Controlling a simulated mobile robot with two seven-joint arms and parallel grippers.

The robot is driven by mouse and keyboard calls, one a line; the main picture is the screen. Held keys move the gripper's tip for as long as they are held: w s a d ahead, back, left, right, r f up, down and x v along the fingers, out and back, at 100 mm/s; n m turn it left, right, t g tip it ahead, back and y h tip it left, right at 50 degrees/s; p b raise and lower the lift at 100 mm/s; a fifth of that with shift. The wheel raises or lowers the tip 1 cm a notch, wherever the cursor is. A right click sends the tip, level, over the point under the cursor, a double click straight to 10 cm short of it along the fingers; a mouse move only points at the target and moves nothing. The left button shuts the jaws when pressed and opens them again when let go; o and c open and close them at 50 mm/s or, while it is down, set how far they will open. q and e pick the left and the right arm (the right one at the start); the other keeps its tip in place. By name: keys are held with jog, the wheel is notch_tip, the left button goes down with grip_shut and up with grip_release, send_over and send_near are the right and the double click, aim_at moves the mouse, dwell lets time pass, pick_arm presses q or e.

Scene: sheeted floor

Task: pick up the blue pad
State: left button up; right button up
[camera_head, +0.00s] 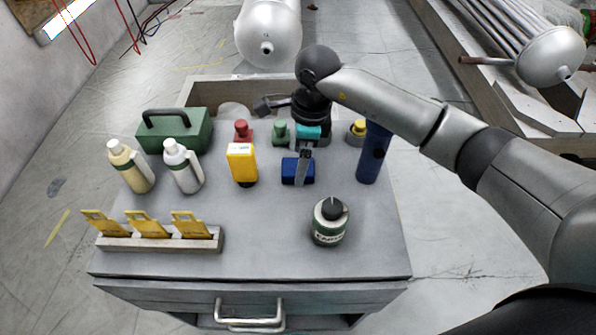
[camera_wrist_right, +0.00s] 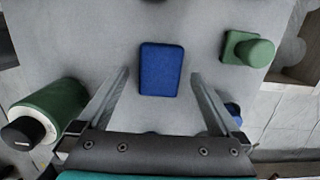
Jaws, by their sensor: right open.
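The blue pad (camera_head: 290,171) lies flat on the grey cabinet top, near its middle. In the right wrist view the pad (camera_wrist_right: 160,70) shows as a whole dark blue rectangle. My right gripper (camera_head: 303,178) hangs over the pad from the far side and hides part of it in the head view. In the wrist view the right gripper (camera_wrist_right: 160,76) is open, one finger on each side of the pad with a gap to both. It holds nothing. My left gripper is not in view.
A yellow bottle (camera_head: 242,164) stands left of the pad, a blue cylinder (camera_head: 372,155) right. A black-capped bottle (camera_head: 331,222) stands nearer. Behind are a green knobbed piece (camera_head: 281,133) and a red one (camera_head: 242,131). A green toolbox (camera_head: 173,132) is back left. The front right corner is clear.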

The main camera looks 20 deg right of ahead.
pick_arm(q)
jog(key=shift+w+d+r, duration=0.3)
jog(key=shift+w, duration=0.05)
pick_arm(e)
jog(key=shift+a+f, duration=0.1)
jog(key=shift+f, duration=0.6)
jog(key=c, duration=1.4)
jog(key=shift+r, duration=0.2)
jog(key=shift+r, duration=0.2)
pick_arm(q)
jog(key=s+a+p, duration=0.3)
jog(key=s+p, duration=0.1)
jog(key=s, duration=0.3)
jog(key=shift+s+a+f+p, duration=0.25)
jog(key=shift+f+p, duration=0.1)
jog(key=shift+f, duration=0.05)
pick_arm(e)
notch_tip(320, 180, up, 19)
jog(key=shift+r, duration=0.15)
